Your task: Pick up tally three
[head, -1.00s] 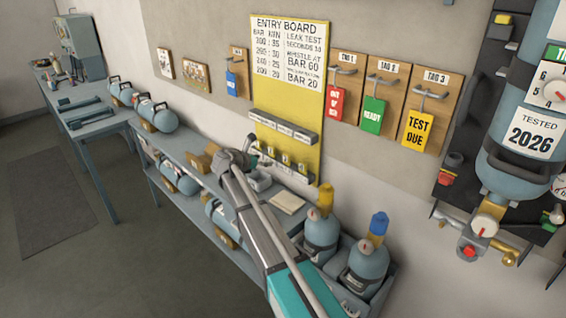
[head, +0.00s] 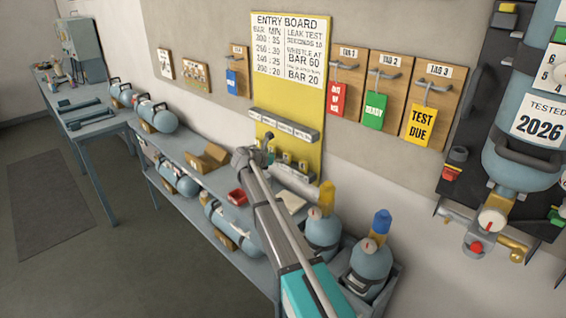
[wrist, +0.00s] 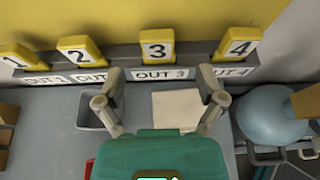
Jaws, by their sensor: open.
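Tally three (wrist: 157,48) is a yellow block with a black 3 on a white face. In the wrist view it stands upright in the grey rail above the "OUT 3" label (wrist: 161,73). My gripper (wrist: 160,80) is open and empty, its fingers spread left and right just in front of the label, with tally three centred beyond the gap. Tally two (wrist: 80,50) and tally four (wrist: 237,44) stand to either side, and tally one (wrist: 20,57) is at far left. In the head view my gripper (head: 258,154) partly covers the row of tallies, too small to read there.
The yellow entry board (head: 290,105) rises behind.

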